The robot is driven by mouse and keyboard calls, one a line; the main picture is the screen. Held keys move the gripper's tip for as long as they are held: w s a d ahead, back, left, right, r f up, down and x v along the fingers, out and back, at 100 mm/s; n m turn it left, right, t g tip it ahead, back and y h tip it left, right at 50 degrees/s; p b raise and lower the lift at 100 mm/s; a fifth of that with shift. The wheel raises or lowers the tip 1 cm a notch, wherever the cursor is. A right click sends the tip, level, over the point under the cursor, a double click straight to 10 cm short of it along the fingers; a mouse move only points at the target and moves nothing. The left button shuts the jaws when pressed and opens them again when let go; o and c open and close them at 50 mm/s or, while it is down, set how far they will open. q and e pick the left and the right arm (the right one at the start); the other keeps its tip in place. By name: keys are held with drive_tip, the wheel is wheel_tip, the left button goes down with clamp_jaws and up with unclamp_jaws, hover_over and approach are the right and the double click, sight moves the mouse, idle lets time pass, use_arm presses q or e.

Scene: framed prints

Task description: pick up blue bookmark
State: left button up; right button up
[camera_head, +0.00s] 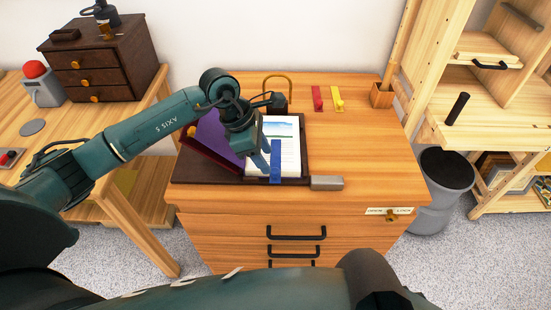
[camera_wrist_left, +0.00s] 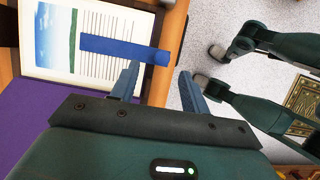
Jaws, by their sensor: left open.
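The blue bookmark (camera_head: 275,161) is a flat strip lying over the lower part of a white printed page (camera_head: 290,140) with a landscape picture. One end reaches past the page edge. In the left wrist view the bookmark (camera_wrist_left: 118,47) runs across the page, its end close to the fingertips. My left gripper (camera_head: 264,163) is open and empty just left of the bookmark in the head view; its spread fingers show in the left wrist view (camera_wrist_left: 159,70). Contact with the bookmark cannot be told. My right gripper is not in view.
A grey metal block (camera_head: 326,183) sits at the front. Red (camera_head: 317,98) and yellow (camera_head: 338,99) tags lie behind.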

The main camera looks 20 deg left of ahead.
sight(275, 170)
use_arm(q)
drive_tip(key=x, duration=0.4)
drive_tip(key=shift+d+f, duration=0.25)
drive_tip(key=shift+d, duration=0.1)
clamp_jaws()
